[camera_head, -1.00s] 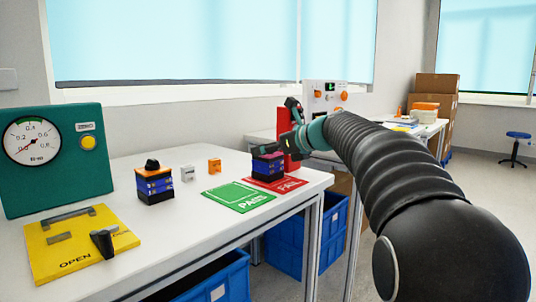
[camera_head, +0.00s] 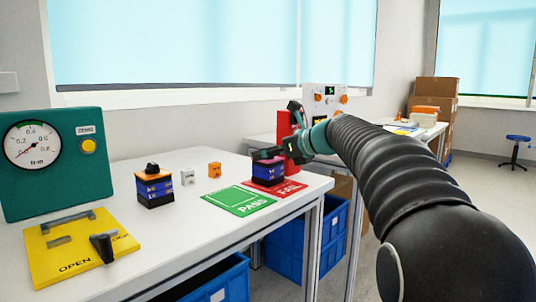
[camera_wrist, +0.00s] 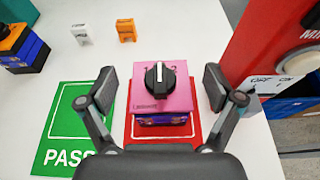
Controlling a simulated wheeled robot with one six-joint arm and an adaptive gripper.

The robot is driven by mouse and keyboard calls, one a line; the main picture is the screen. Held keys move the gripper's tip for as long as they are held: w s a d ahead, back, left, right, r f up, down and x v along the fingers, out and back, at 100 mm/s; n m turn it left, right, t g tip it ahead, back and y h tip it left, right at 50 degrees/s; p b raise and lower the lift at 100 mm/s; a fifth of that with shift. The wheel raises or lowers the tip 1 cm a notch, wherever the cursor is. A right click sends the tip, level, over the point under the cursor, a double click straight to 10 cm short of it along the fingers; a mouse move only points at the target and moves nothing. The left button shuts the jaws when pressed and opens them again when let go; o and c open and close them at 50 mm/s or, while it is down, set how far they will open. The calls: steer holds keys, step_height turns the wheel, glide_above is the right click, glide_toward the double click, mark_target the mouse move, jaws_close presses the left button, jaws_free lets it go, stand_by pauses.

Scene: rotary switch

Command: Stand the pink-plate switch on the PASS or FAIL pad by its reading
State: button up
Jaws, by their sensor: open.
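The pink-plate switch (camera_wrist: 178,96) stands upright on the red FAIL pad (camera_wrist: 203,120) in the wrist view, its black knob on top. In the head view the switch (camera_head: 267,172) shows its dark blue body on the FAIL pad (camera_head: 289,190), its top partly hidden by my gripper. My gripper (camera_wrist: 161,85) is open, with one finger on each side of the switch and a visible gap to each. The green PASS pad (camera_head: 238,200) lies bare to the left of the FAIL pad. The gauge (camera_head: 33,144) has its needle low at the left of the dial.
An orange-topped switch (camera_head: 154,186) stands left of the pads, beside small white (camera_head: 188,177) and orange (camera_head: 214,170) blocks. A yellow OPEN plate (camera_head: 78,245) with a black handle lies at the front left. A red box (camera_wrist: 285,40) stands close at right.

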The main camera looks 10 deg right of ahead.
steer(key=v, duration=1.1)
steer(key=shift+p, duration=0.45)
steer(key=shift+s, duration=0.15)
steer(key=s+a+f+n+g+h, duration=0.2)
steer(key=s+a+f+n+g, duration=0.1)
steer(key=s+a+f+n, duration=0.45)
steer(key=s+f+n+g+h, duration=0.2)
steer(key=s+f+n+h, duration=0.4)
steer(key=s+f+n, duration=1.5)
steer(key=s+d, duration=0.1)
steer(key=s, duration=0.1)
steer(key=shift+s+f+g, duration=0.3)
steer(key=shift+s+g, duration=0.05)
steer(key=shift+g, duration=0.05)
step_height(320, 180, up, 4)
steer(key=p, duration=0.3)
steer(key=shift+f+p, duration=0.2)
steer(key=shift+p, duration=0.1)
